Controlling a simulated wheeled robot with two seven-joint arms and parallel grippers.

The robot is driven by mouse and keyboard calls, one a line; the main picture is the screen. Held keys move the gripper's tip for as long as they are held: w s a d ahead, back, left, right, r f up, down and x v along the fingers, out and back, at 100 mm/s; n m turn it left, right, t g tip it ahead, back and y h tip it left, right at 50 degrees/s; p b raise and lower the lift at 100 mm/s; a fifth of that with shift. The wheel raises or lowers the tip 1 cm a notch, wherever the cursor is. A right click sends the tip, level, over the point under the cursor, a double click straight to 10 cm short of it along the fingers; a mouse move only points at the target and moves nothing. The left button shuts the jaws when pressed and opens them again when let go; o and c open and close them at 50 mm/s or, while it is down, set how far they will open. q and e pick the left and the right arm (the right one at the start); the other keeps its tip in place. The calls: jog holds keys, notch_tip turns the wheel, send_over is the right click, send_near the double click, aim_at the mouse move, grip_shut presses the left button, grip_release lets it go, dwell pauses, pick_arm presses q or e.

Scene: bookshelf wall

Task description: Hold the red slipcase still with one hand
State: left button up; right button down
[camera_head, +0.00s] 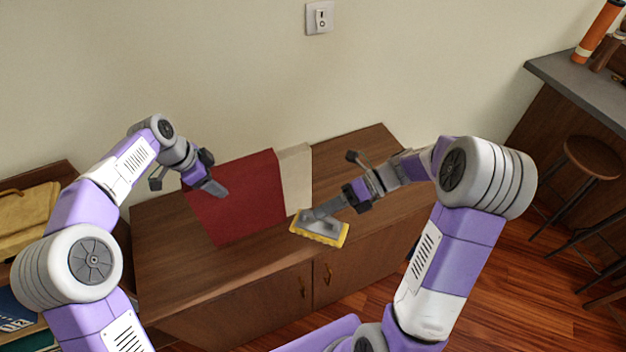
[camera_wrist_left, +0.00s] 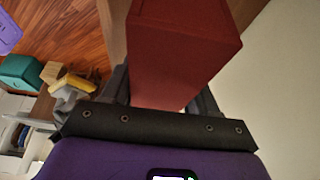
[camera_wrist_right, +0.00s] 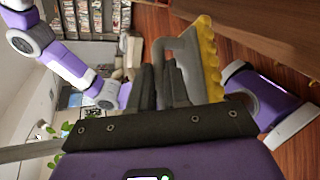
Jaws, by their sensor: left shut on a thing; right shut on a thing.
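The red slipcase (camera_head: 240,196) stands upright on top of the wooden cabinet. My left gripper (camera_head: 212,187) is shut on its left end. In the left wrist view the red slipcase (camera_wrist_left: 182,50) sits between the two fingers. A cream block or book (camera_head: 296,178) stands against its right end. My right gripper (camera_head: 318,213) is shut on the grey handle of a yellow-edged tool (camera_head: 322,229), to the right of the slipcase and near the cabinet's front edge. The tool also shows in the right wrist view (camera_wrist_right: 207,60). Whether it touches the cabinet top I cannot tell.
A yellow-brown bag or case (camera_head: 28,218) lies on a shelf at far left. A counter (camera_head: 585,85) and stool (camera_head: 592,157) stand at right.

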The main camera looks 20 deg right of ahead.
pick_arm(q)
jog(key=shift+s+f, duration=0.1)
jog(key=shift+f, duration=0.15)
jog(key=o, duration=1.1)
jog(key=shift+o, duration=1.2)
jog(key=shift+r, duration=0.2)
